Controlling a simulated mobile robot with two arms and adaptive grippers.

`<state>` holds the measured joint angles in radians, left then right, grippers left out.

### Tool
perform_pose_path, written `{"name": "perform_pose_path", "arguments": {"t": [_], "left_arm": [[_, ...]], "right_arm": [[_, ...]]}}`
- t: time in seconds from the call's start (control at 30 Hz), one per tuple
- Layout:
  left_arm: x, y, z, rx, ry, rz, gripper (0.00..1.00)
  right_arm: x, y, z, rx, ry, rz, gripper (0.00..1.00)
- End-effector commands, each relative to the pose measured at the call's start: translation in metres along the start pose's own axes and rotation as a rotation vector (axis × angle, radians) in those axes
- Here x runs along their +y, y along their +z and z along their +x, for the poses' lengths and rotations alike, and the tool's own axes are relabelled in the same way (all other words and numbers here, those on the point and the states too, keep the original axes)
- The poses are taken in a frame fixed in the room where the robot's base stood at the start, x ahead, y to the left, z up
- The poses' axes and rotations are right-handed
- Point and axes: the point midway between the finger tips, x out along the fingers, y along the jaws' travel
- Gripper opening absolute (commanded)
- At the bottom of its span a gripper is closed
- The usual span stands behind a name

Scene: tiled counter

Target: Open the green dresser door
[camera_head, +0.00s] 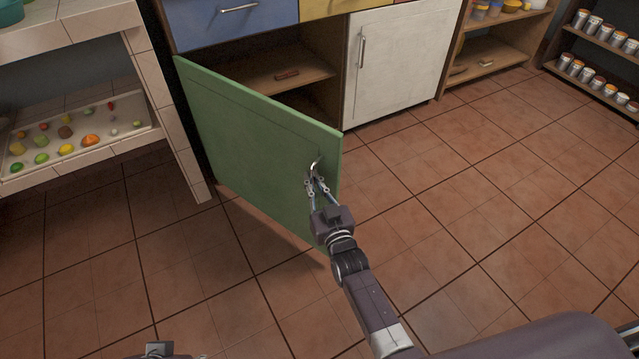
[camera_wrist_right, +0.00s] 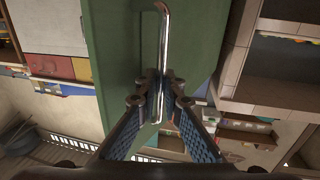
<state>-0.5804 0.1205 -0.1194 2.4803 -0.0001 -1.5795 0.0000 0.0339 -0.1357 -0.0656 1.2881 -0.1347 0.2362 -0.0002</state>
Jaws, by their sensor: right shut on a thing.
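The green dresser door (camera_head: 250,140) stands swung well out from the dresser, hinged at its left side, with the cabinet inside showing behind it. Its metal handle (camera_head: 314,167) is near the free right edge. My right gripper (camera_head: 316,180) is shut on this handle. In the right wrist view the two fingers (camera_wrist_right: 162,88) close around the upright handle bar (camera_wrist_right: 164,50), with the green door (camera_wrist_right: 120,30) behind. My left gripper (camera_head: 158,349) shows only as a small part at the bottom edge; its fingers cannot be made out.
A white door (camera_head: 395,65) with its own handle is closed right of the opening. A blue drawer (camera_head: 230,18) sits above. A tiled counter (camera_head: 150,90) with a tray (camera_head: 100,128) of fruit stands close at left. The tiled floor (camera_head: 480,220) at right is clear.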

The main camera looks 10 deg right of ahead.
Motion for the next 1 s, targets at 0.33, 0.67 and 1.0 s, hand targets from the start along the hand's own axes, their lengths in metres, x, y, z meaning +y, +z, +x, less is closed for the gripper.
{"name": "perform_pose_path", "arguments": {"t": [0.33,0.67,1.0], "left_arm": [[0.0005,-0.0011,0.0006,0.005,0.001,0.001,0.22],[0.0007,-0.0014,0.0006,0.006,0.001,0.001,0.22],[0.0012,-0.0028,0.0007,0.008,0.003,-0.001,0.22]], "right_arm": [[-0.0024,0.0009,0.0022,-0.002,0.000,-0.003,0.00],[-0.0030,0.0003,0.0023,-0.001,-0.001,-0.002,0.24],[-0.0031,0.0001,-0.0001,0.000,-0.001,-0.001,0.25]]}}
